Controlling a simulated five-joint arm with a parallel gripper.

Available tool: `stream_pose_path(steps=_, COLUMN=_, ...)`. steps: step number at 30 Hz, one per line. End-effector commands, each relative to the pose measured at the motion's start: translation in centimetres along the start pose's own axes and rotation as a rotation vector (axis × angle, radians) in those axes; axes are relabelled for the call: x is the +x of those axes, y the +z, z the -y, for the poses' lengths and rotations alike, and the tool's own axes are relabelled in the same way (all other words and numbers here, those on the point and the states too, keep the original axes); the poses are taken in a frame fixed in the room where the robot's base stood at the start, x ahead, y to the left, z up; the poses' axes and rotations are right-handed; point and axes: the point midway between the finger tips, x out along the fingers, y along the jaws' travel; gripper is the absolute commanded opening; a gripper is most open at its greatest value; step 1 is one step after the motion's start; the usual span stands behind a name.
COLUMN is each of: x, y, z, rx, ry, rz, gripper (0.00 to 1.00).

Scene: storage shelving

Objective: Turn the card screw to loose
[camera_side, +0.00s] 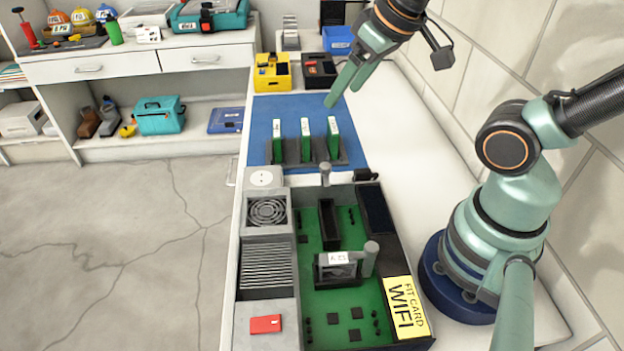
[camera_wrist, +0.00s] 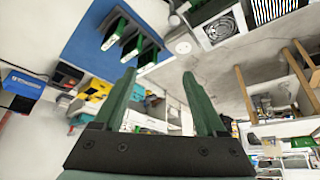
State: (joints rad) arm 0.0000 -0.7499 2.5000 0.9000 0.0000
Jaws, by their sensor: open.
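An open computer case (camera_side: 415,262) with a green board (camera_side: 312,238) lies on the bench. A grey knob-topped post (camera_side: 326,173) stands at its far edge. A thicker grey cylinder (camera_side: 370,258) stands beside a labelled card (camera_side: 338,258) in a black slot. I cannot tell which of these two is the card screw, nor how tight it is. My gripper (camera_side: 345,88) is open and empty above the far right of the blue mat (camera_side: 262,125), away from both. In the wrist view my gripper (camera_wrist: 160,82) shows its fingers apart with nothing between them.
Several green cards (camera_side: 306,140) stand in a dark rack on the mat, also visible in the wrist view (camera_wrist: 114,34). A yellow WIFI sign (camera_side: 405,307) lies at the case's near right corner. Yellow (camera_side: 272,72) and black (camera_side: 319,70) boxes stand behind the mat.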

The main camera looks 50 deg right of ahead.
Motion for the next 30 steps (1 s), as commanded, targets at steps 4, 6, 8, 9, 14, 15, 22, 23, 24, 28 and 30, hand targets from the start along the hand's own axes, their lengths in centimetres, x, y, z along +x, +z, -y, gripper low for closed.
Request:
stream_pose_path(steps=4, x=0.1, y=-0.1, z=0.1, rx=0.024, ry=-0.001, rz=0.014, gripper=0.58)
stream_pose_path(steps=6, x=0.2, y=-0.1, z=0.2, rx=0.082, ry=-0.001, rz=0.049, gripper=0.58)
stream_pose_path(steps=8, x=0.5, y=-0.3, z=0.4, rx=0.16, ry=0.002, rz=0.094, gripper=0.58)
stream_pose_path(steps=9, x=0.7, y=-0.4, z=0.6, rx=0.226, ry=0.007, rz=0.13, gripper=0.58)
stream_pose_path(steps=14, x=1.9, y=-0.8, z=1.4, rx=0.521, ry=0.068, rz=0.289, gripper=0.58)
stream_pose_path(steps=15, x=2.1, y=-0.8, z=1.5, rx=0.59, ry=0.09, rz=0.323, gripper=0.58)
stream_pose_path(steps=22, x=3.4, y=-1.1, z=2.3, rx=0.865, ry=0.21, rz=0.447, gripper=0.58)
stream_pose_path(steps=23, x=3.5, y=-1.1, z=2.3, rx=0.883, ry=0.219, rz=0.454, gripper=0.58)
stream_pose_path(steps=24, x=3.5, y=-1.1, z=2.4, rx=0.901, ry=0.229, rz=0.461, gripper=0.58)
stream_pose_path(steps=28, x=4.1, y=-0.8, z=2.4, rx=0.923, ry=0.241, rz=0.469, gripper=0.58)
stream_pose_path(steps=30, x=4.7, y=-0.4, z=2.4, rx=0.922, ry=0.24, rz=0.468, gripper=0.58)
